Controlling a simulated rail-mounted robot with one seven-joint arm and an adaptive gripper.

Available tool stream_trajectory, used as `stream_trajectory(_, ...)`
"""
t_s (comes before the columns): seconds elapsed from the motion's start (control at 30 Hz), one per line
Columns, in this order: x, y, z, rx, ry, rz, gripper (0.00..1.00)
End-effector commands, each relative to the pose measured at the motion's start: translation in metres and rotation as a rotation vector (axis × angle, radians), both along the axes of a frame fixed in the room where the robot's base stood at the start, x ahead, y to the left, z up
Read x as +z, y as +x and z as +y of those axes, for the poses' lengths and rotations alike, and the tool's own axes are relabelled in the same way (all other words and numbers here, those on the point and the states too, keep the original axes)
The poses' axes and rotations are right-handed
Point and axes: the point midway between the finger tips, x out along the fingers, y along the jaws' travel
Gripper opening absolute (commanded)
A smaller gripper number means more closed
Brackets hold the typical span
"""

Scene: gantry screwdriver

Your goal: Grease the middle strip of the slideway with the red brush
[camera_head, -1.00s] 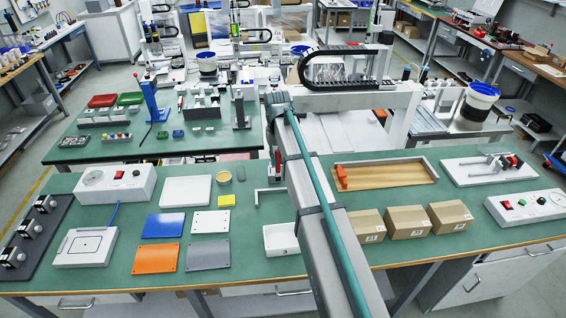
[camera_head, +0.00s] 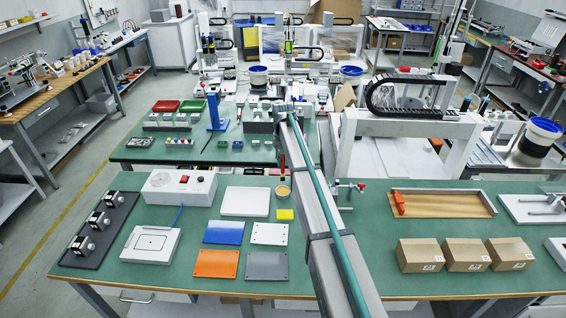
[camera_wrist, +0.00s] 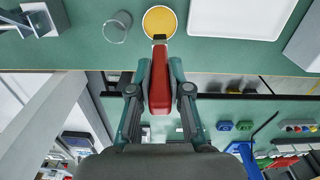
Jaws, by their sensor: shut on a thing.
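My gripper (camera_wrist: 160,85) is shut on the red brush (camera_wrist: 160,88), with one finger on each side of its red body. The brush's dark tip points at the near rim of a round pot of yellow grease (camera_wrist: 160,22) and overlaps it in the wrist view. I cannot tell whether the tip touches the pot. In the head view the pot (camera_head: 283,191) stands on the green bench, and the brush (camera_head: 282,161) shows small just behind it, beside my arm. I cannot pick out the slideway for certain; my arm covers part of the bench.
A clear glass (camera_wrist: 117,27) stands beside the pot. A white plate (camera_head: 245,202), a yellow block (camera_head: 285,214) and coloured plates lie close by.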

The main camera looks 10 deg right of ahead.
Motion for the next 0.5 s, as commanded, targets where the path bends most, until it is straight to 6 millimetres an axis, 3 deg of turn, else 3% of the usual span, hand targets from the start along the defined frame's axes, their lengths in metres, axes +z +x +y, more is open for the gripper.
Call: stream_trajectory(0.5,-0.046,-0.001,0.0,0.001,0.0,0.001,0.0)
